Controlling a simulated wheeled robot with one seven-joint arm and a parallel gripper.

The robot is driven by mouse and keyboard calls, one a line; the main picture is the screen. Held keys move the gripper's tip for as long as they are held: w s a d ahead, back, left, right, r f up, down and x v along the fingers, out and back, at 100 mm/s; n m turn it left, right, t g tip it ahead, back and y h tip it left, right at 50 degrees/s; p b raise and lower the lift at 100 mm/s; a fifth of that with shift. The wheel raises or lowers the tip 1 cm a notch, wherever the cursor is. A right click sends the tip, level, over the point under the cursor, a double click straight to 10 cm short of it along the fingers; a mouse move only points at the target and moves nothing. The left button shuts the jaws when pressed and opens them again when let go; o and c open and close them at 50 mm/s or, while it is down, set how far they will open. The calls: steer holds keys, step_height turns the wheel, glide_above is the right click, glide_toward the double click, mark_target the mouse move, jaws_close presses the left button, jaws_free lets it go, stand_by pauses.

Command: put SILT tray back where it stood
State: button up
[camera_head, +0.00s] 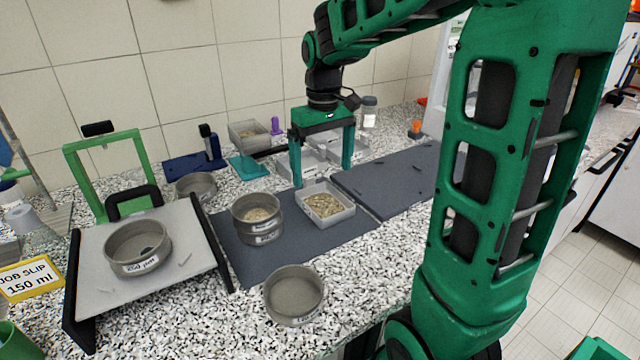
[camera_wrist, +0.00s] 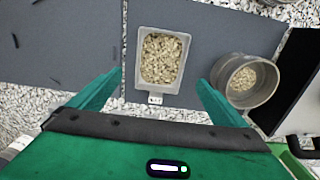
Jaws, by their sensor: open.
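A grey rectangular tray (camera_head: 327,208) filled with pale grains stands on the dark mat; its label is too small to read, so I cannot tell whether it is the SILT tray. It also shows in the wrist view (camera_wrist: 160,62), with a small white label on its near side. My gripper (camera_head: 322,177) is open and empty, pointing down near the tray's back side. In the wrist view my gripper (camera_wrist: 160,82) has its fingers spread wide, one on each side of the tray, apart from it. Other grey trays (camera_head: 300,163) stand behind, partly hidden by the gripper.
A sieve stack (camera_head: 257,220) with grains stands on the mat left of the tray. A sieve (camera_head: 138,248) sits on a tilted grey board, another (camera_head: 294,294) at the counter front. A second dark mat (camera_head: 395,180) at right is mostly bare. A raised tray (camera_head: 248,137) stands behind.

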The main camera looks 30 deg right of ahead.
step_height(320, 180, up, 5)
steer(key=s+d+f+m, duration=0.1)
steer(key=s+f+m, duration=0.1)
steer(key=s, duration=0.6)
steer(key=s+d+f+m, duration=0.1)
steer(key=s+f, duration=0.3)
steer(key=s, duration=0.4)
steer(key=s+d+f+m, duration=0.2)
steer(key=s+f+m, duration=0.1)
steer(key=s, duration=0.6)
steer(key=shift+s+f, duration=0.1)
steer(key=shift+f, duration=0.35)
